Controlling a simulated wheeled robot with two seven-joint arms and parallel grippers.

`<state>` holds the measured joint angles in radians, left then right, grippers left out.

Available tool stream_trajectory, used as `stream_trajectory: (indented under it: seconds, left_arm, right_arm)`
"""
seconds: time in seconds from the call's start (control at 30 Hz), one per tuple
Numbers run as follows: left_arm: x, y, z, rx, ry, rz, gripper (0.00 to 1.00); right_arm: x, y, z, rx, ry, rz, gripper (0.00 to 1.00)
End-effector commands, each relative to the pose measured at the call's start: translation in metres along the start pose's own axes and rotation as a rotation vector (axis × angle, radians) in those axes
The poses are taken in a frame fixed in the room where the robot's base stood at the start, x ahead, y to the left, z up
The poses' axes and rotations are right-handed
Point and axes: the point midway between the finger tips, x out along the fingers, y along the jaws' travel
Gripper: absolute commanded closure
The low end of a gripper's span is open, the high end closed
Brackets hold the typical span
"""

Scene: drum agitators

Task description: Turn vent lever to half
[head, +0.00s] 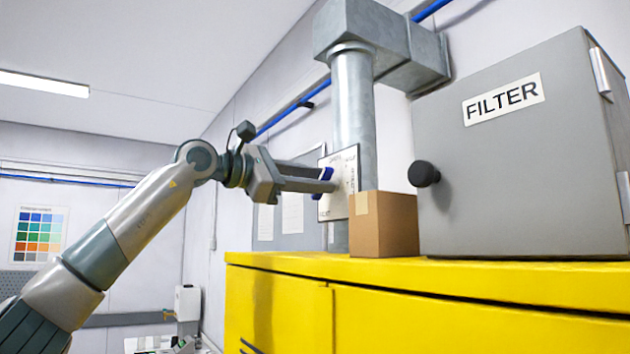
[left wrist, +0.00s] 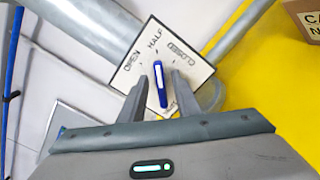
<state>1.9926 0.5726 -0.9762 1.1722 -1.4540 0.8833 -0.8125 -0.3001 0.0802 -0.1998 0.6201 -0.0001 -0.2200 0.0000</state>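The vent lever is a blue handle with a white stripe (left wrist: 158,85) on a white square plate (left wrist: 205,72) marked OPEN, HALF and CLOSED. In the left wrist view its upper end points roughly toward the HALF label. In the head view the plate (head: 349,165) sits on the grey duct pipe, with a blue bit of the lever (head: 326,173) at its left edge. My left gripper (head: 322,180) reaches it from the left. In the left wrist view the fingers (left wrist: 160,82) stand open on either side of the lever, with narrow gaps. My right gripper is not in view.
A cardboard box (head: 383,224) stands on the yellow cabinet (head: 480,296), close to the right of the plate. A grey FILTER housing (head: 530,165) with a black knob (head: 424,174) is farther right. The vertical pipe (head: 353,100) runs up behind the plate. Space left of the pipe is open.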

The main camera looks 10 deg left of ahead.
Motion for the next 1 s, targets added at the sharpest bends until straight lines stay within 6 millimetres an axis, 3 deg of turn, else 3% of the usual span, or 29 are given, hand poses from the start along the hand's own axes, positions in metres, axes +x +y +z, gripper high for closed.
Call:
stream_trajectory:
  seconds: [0.27, 0.47, 0.67, 1.0]
  left_arm:
    - [-0.002, -0.001, -0.001, -0.001, 0.001, -0.001, 0.70]
    - [-0.016, -0.002, -0.003, 0.000, 0.001, 0.000, 0.70]
    - [-0.048, -0.003, -0.004, 0.000, 0.000, 0.001, 0.70]
    - [-0.117, -0.003, -0.003, 0.000, -0.001, 0.002, 0.70]
  right_arm:
    - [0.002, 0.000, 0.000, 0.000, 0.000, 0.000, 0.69]
    - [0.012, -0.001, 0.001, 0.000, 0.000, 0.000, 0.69]
    - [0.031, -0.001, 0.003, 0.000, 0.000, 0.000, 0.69]
    - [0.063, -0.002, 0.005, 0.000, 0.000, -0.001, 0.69]
